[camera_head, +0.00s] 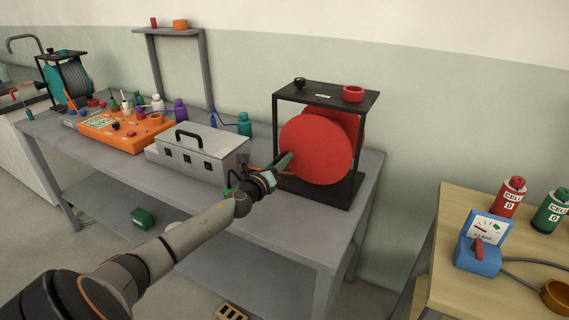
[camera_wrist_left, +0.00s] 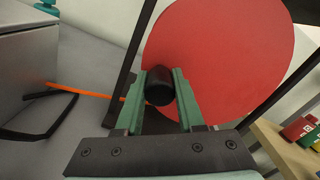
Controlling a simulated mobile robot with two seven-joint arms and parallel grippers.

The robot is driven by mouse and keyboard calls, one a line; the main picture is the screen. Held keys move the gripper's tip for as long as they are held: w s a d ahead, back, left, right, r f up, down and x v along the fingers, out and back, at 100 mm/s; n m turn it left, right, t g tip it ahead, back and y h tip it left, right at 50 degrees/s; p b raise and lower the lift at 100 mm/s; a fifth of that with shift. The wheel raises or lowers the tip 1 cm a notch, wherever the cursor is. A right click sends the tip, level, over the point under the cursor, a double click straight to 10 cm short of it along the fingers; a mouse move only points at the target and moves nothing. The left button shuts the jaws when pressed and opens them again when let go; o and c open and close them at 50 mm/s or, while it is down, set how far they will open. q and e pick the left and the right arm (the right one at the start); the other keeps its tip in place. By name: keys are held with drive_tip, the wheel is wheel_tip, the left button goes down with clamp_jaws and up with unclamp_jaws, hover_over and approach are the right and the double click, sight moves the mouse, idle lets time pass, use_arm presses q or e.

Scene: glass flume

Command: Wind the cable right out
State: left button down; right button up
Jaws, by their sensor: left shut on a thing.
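A red cable reel (camera_head: 322,152) stands in a black open frame (camera_head: 358,150) at the right end of the grey bench. Its round red side also fills much of the left wrist view (camera_wrist_left: 225,55). An orange cable (camera_wrist_left: 95,95) runs out from the reel to the left, low over the bench. My left gripper (camera_head: 282,163) is at the reel's near face. In the left wrist view its green fingers are shut on a black handle (camera_wrist_left: 159,88) in front of the red disc. How much cable is on the reel is hidden. My right gripper is not in view.
A grey metal box with a black handle (camera_head: 198,157) stands left of the reel. An orange panel (camera_head: 120,130) and several bottles are further left. A wooden table (camera_head: 460,205) with a blue meter (camera_head: 478,258) and red and green cells is at right.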

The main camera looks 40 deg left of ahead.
sight(286, 145)
use_arm(q)
drive_tip(key=shift+a+r+m+p, duration=0.15)
drive_tip(key=shift+r+m+p, duration=0.35)
drive_tip(key=shift+r+m, duration=0.45)
drive_tip(key=shift+m, duration=0.15)
drive_tip(key=shift+s+a+r+m+p, duration=0.1)
drive_tip(key=shift+r+m+p, duration=0.4)
drive_tip(key=shift+m+p, duration=0.3)
drive_tip(key=c, duration=0.5)
unclamp_jaws()
drive_tip(key=shift+v, duration=6.25)
drive_tip(key=shift+r, duration=0.1)
